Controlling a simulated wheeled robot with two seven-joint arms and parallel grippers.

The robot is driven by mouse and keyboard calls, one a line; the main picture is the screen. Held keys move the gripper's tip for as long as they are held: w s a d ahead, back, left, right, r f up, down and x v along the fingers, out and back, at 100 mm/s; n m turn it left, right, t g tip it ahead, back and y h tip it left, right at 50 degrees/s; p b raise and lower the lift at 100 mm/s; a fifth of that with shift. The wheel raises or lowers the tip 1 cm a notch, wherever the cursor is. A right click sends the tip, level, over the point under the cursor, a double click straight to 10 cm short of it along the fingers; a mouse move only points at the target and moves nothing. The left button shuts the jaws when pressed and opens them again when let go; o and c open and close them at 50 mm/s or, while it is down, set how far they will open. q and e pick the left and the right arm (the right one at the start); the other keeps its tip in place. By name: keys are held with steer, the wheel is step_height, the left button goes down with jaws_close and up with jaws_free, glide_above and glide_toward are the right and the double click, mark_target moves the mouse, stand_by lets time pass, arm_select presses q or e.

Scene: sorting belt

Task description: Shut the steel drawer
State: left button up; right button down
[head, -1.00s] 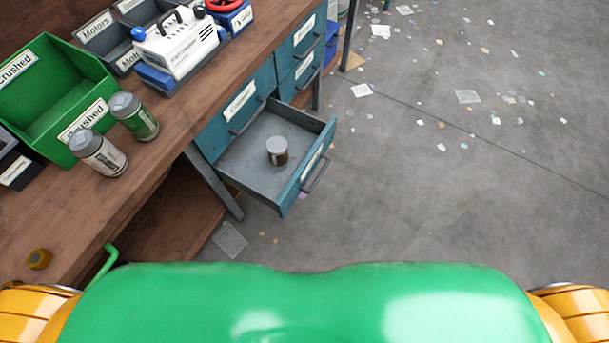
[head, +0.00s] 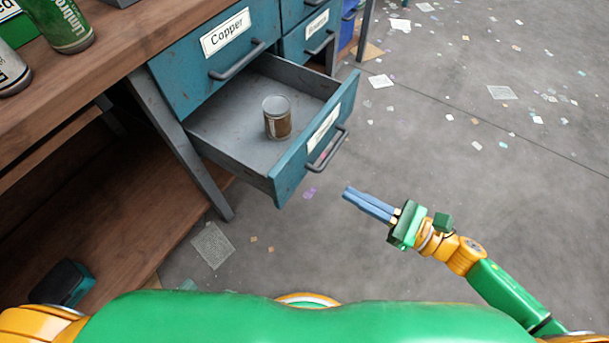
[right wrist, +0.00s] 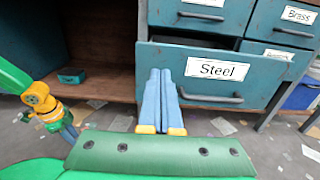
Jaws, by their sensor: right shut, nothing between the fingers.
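The steel drawer (head: 285,172) stands pulled out under the bench, with a dark handle (head: 327,150) on its teal front. A small brown can (head: 278,119) stands upright inside it. In the right wrist view the drawer's front (right wrist: 260,72) carries a "Steel" label. My right gripper (head: 346,194) is shut and empty, apart from the drawer, to the right of and below its front in the head view. In the right wrist view its blue fingers (right wrist: 161,72) point toward the drawer front. My left gripper (right wrist: 69,133) shows small at the left there; its jaws are unclear.
The closed "Copper" drawer (head: 215,65) is above, and a "Brass" drawer (head: 308,43) is beside it. A bench leg (head: 180,150) stands left of the open drawer. The wooden bench top (head: 70,85) holds cans. The floor at right is open, with scattered scraps.

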mark_target(290, 161)
steer(key=x, duration=1.1)
steer(key=shift+w+a, duration=0.2)
steer(key=shift+a, duration=0.1)
arm_select(q)
steer(key=shift+w+d+r, duration=0.1)
steer(key=shift+w, duration=0.05)
arm_select(e)
steer(key=shift+w+a, duration=0.2)
steer(key=shift+a, duration=0.15)
steer(key=shift+w+a, duration=0.1)
